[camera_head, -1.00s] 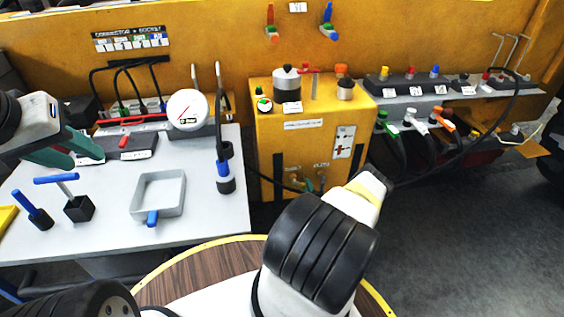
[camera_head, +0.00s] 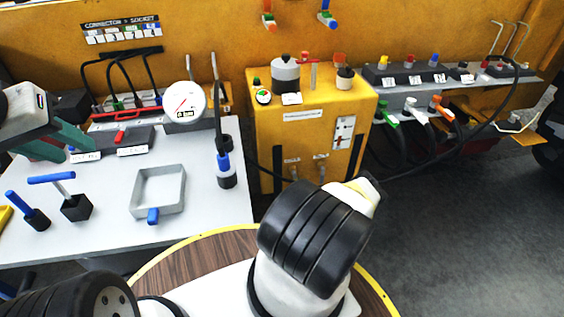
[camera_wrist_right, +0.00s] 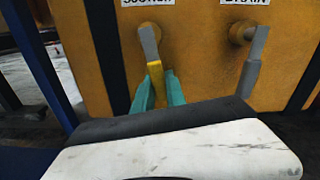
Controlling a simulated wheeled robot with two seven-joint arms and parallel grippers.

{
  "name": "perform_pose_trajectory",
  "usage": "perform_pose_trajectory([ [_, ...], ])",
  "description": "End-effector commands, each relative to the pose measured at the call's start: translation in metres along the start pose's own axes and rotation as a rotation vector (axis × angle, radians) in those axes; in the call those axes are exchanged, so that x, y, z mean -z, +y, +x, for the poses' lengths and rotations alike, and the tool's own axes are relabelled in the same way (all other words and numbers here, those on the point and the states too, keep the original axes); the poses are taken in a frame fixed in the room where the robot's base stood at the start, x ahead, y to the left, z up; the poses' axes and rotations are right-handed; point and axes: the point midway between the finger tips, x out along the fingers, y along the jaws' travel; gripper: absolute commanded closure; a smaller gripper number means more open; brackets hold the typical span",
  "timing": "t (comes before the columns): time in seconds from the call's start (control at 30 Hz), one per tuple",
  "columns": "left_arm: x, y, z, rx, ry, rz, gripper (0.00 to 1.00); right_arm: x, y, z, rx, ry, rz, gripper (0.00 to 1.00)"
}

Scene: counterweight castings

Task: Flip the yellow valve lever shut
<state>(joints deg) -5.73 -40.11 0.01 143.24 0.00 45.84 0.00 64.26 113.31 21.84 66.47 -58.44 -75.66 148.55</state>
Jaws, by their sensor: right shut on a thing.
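The yellow valve lever (camera_wrist_right: 155,88) shows in the right wrist view, hanging nearly straight down from the left valve (camera_wrist_right: 149,36) on the front of a yellow cabinet. My right gripper (camera_wrist_right: 158,92) has its teal fingers on both sides of the yellow handle and is shut on it. Its lower end is hidden behind the gripper body. A second valve with a grey lever (camera_wrist_right: 250,75) hangs to its right under a DRAIN label. In the head view the right fingers are hidden by my arm. My left gripper (camera_head: 62,140) is empty above the grey table, its teal fingers apart.
The yellow cabinet (camera_head: 270,130) carries a pot and small parts on top. The grey table (camera_head: 110,230) holds a round gauge (camera_head: 185,102), a square tray (camera_head: 158,190) and blue-handled tools. A hose runs right from the cabinet. The floor at right is clear.

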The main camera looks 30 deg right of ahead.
Motion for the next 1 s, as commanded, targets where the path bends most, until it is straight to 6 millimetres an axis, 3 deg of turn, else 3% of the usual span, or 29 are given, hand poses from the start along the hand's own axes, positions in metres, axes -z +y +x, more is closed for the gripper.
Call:
perform_pose_trajectory([
  [0.4, 0.0, 0.0, 0.0, 0.0, 0.0, 0.0, 0.64, 0.0, 0.013, -0.001, -0.002, 0.003, 0.187, 1.0],
  [0.93, 0.0, 0.0, 0.0, 0.0, 0.0, 0.0, 0.64, -0.001, 0.015, -0.001, -0.002, 0.003, 0.213, 1.0],
  [0.97, 0.0, 0.0, 0.0, 0.0, 0.0, 0.0, 0.64, -0.001, 0.015, -0.001, -0.002, 0.003, 0.213, 0.82],
  [1.0, 0.0, 0.0, 0.0, 0.0, 0.0, 0.0, 0.64, -0.001, 0.015, -0.001, -0.002, 0.003, 0.213, 0.74],
])
